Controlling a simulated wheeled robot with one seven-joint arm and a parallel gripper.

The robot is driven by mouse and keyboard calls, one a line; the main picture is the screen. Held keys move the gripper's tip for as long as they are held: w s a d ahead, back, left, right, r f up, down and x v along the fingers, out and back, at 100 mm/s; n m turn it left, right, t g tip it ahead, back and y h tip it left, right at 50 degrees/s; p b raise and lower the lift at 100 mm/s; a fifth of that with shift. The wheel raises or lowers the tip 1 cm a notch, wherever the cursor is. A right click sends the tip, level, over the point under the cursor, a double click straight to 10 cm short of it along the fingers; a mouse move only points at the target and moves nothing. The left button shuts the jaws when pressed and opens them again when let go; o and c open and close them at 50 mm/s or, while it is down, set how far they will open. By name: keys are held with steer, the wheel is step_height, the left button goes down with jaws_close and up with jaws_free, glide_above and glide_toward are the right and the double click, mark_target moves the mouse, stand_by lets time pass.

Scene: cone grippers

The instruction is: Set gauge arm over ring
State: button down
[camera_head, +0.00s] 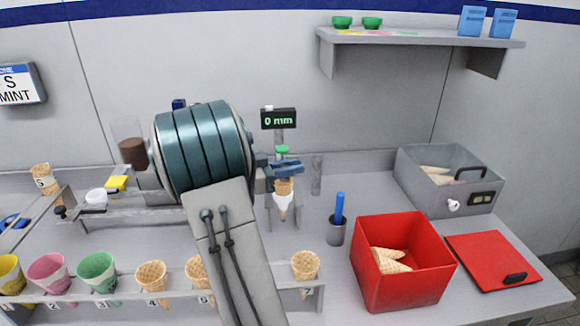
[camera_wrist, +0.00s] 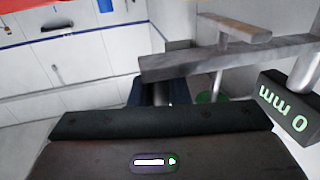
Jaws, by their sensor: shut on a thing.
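The gauge has a dark display (camera_head: 279,118) reading "0 mm", standing behind my gripper in the head view; the display (camera_wrist: 286,104) appears upside down at the right of the wrist view. The grey metal gauge arm (camera_wrist: 225,59) crosses the upper part of the wrist view. My gripper (camera_head: 287,168) has blue fingers, which also show in the wrist view (camera_wrist: 160,95), shut on a grey metal part that appears to belong to the gauge arm. I cannot make out the ring clearly.
A rack with several cones (camera_head: 151,276) runs along the front. A red bin (camera_head: 405,285) with cones, a grey box (camera_head: 470,196), a red board (camera_head: 495,262) and a cup with a blue-handled tool (camera_head: 337,233) stand right. A wall shelf (camera_head: 420,39) hangs above.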

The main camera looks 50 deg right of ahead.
steer(key=shift+r, duration=0.15)
steer(key=c, duration=1.4)
jaws_free()
steer(key=shift+w, duration=0.1)
steer(key=shift+o, duration=0.2)
steer(key=shift+a, duration=0.15)
steer(key=v, duration=1.3)
steer(key=shift+w+a+b, duration=0.2)
steer(key=shift+a+b, duration=0.05)
steer(key=shift+b, duration=0.1)
